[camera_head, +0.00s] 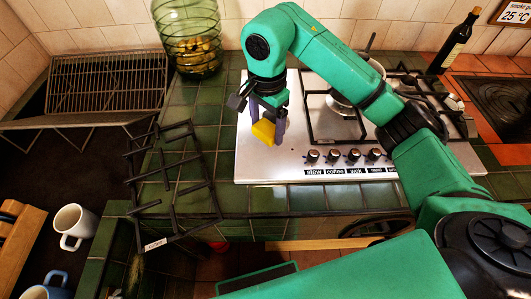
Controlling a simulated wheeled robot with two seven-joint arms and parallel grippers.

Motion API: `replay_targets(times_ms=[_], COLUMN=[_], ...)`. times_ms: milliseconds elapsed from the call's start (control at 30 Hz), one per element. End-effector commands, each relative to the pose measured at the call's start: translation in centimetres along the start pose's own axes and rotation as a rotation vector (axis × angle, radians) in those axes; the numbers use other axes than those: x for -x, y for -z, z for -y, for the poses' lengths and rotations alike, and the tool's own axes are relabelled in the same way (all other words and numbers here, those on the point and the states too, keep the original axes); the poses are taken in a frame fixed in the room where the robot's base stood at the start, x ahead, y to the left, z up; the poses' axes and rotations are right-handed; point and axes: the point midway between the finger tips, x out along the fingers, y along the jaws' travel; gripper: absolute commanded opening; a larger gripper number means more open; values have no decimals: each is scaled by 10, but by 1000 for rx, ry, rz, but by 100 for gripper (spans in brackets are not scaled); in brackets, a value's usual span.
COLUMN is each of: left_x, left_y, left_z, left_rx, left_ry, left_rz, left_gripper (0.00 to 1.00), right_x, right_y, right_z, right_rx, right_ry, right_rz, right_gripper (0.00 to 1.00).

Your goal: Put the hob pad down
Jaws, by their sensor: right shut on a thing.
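The hob pad (263,131) is a small yellow block. My right gripper (268,127) is shut on it and holds it over the left part of the steel hob (255,160). The gripper's fingers hide part of the pad, and I cannot tell whether the pad touches the steel. My left gripper is not in view.
A black pan grate (168,183) lies on the green tiles left of the hob, overhanging the front edge. A pot (352,92) stands on the hob behind my arm. A glass jar (188,38) and a dark bottle (454,43) stand behind. Mugs (73,226) are lower left.

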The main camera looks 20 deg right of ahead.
Motion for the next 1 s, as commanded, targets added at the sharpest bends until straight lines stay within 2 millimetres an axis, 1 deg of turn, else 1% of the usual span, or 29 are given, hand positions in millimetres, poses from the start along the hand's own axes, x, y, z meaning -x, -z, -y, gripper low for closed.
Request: replay_targets(times_ms=[33, 67, 100, 200, 400, 500, 567, 767, 867, 900, 933, 1000], left_x=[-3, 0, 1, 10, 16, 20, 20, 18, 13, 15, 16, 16], left_y=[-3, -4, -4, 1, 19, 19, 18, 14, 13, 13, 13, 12], left_z=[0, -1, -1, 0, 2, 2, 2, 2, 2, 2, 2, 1], left_rx=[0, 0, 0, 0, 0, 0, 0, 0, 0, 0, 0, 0], left_ry=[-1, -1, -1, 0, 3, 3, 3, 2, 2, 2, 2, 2], left_rz=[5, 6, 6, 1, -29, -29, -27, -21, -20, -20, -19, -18], left_gripper=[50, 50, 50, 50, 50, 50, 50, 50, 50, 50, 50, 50], right_x=[-20, -28, -41, -66, -98, -116, -123, -124, -128, -126, -126, -126], right_y=[-2, -2, -2, -1, 0, 0, 0, 0, 0, 0, 0, 0], right_z=[-1, -1, -2, -2, -1, -1, -1, 0, 0, 0, 0, 0], right_rx=[0, 0, 1, 1, 0, 1, 1, 2, 2, 2, 2, 2], right_ry=[-6, -6, -7, -5, -3, -3, -1, 1, 1, 1, 1, 1], right_rz=[6, 6, 5, 3, 1, 1, 1, -1, -2, -1, -1, -1], right_gripper=[35, 35, 35, 35, 35, 35, 35, 35, 35, 95, 100, 100])
